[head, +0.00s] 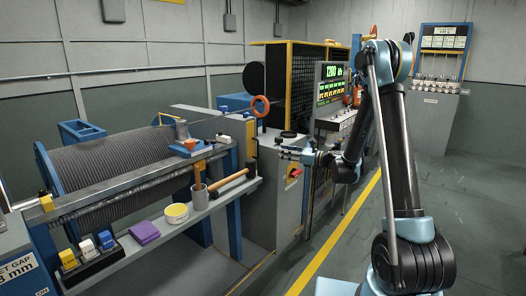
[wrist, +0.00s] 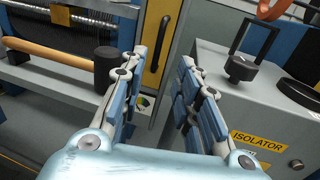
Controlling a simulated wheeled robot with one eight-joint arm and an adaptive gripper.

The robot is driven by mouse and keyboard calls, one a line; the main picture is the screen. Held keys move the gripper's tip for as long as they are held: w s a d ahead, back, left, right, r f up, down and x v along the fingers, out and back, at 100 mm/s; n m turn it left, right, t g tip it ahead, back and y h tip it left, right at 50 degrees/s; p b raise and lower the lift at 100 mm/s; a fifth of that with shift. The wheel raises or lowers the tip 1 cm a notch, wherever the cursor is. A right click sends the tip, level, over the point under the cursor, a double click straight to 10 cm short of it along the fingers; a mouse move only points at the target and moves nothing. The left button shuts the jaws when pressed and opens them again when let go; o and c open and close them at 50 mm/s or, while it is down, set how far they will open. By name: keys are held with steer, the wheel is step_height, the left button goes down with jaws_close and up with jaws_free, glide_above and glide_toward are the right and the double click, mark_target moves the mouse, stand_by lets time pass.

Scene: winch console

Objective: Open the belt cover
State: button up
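In the head view my gripper (head: 284,153) is near the front of the grey cabinet.
A grey box with a yellow isolator label (wrist: 257,141) and a black knob (wrist: 240,66) is close on the right. A hammer (wrist: 107,70) lies on the shelf at left. In the head view, a cup (head: 200,197) and yellow tub (head: 176,213) stand on that shelf.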

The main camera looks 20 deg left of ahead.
glide_toward(254, 146)
steer(key=a, duration=0.4)
steer(key=shift+s+a+r, duration=0.15)
steer(key=shift+s+a, duration=0.15)
steer(key=shift+s, duration=0.1)
jaws_close()
